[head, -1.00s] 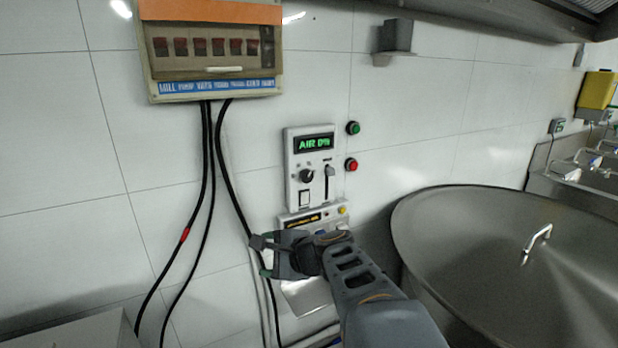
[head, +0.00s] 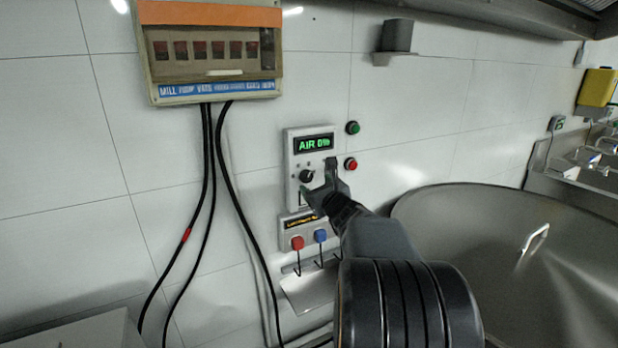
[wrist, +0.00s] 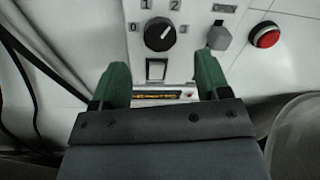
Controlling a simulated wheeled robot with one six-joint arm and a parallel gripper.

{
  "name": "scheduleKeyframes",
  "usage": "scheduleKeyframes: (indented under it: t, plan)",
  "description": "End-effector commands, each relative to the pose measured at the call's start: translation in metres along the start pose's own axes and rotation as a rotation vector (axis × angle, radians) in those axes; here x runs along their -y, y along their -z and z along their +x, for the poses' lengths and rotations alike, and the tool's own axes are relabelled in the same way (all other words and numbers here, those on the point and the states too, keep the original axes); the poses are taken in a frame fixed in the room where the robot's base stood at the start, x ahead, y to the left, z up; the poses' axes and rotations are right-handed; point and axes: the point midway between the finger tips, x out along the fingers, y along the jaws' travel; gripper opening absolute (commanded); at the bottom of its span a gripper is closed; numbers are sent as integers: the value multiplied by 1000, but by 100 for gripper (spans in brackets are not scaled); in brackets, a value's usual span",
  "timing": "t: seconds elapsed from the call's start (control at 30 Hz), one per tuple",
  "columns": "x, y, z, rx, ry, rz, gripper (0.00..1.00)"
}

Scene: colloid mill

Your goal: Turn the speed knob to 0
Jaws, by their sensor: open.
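The speed knob (wrist: 160,34) is a round black dial on a pale control panel, with 0 at its left, 1 and 2 above and 3 at its right. Its white mark points up and right, roughly toward the 2 side.
A white rocker switch (wrist: 157,70) lies under the knob, and a grey slider (wrist: 220,37) stands to its right. Green (head: 353,128) and red (head: 351,164) buttons are beside the panel. A lower panel has red (head: 297,243) and blue (head: 320,236) knobs. A large steel vat (head: 480,225) stands right.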

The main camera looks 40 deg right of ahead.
Motion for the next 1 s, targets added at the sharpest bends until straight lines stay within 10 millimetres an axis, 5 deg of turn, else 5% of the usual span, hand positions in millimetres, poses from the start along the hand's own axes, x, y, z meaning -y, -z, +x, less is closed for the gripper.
scheduleKeyframes:
  t: [0.3,0.8,1.0]
  plan:
    - [0,-1,44,-1,-1,0,69]
    - [0,0,54,0,0,-1,69]
    - [0,0,54,0,0,-1,51]
